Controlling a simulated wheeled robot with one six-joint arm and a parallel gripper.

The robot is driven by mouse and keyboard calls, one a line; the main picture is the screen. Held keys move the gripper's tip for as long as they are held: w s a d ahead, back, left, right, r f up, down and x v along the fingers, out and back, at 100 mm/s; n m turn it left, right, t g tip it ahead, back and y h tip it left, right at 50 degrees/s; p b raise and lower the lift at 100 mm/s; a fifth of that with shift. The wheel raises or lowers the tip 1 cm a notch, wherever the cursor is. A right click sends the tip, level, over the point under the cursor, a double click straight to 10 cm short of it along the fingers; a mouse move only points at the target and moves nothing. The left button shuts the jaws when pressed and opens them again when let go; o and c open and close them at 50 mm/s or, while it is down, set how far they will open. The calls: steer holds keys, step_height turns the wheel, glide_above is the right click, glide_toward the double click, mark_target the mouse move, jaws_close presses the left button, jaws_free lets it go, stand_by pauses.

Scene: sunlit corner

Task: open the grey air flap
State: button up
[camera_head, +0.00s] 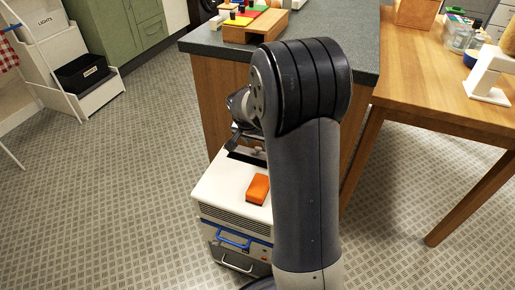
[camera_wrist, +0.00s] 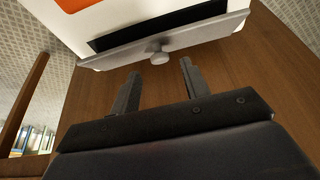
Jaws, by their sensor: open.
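The grey air flap (camera_wrist: 205,37) is a long grey plate with a small round knob (camera_wrist: 157,57) in the middle of its edge, in the wrist view. A dark slot (camera_wrist: 130,33) runs alongside it in the white top of a box-shaped unit (camera_head: 222,184). How far the flap is tilted is hard to tell. My gripper (camera_wrist: 160,70) is open and empty. Its two fingertips point at the flap, one on either side of the knob in the picture, apparently short of it. In the head view my arm hides most of the flap and the gripper.
An orange block (camera_head: 258,189) lies on the unit's top. A blue handle (camera_head: 232,240) is on its front. A wooden counter with a dark top (camera_head: 215,43) stands close behind the unit. A wooden table (camera_head: 430,85) is at the right.

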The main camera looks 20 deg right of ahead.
mark_target(258, 148)
steer(key=shift+x, duration=1.75)
jaws_close()
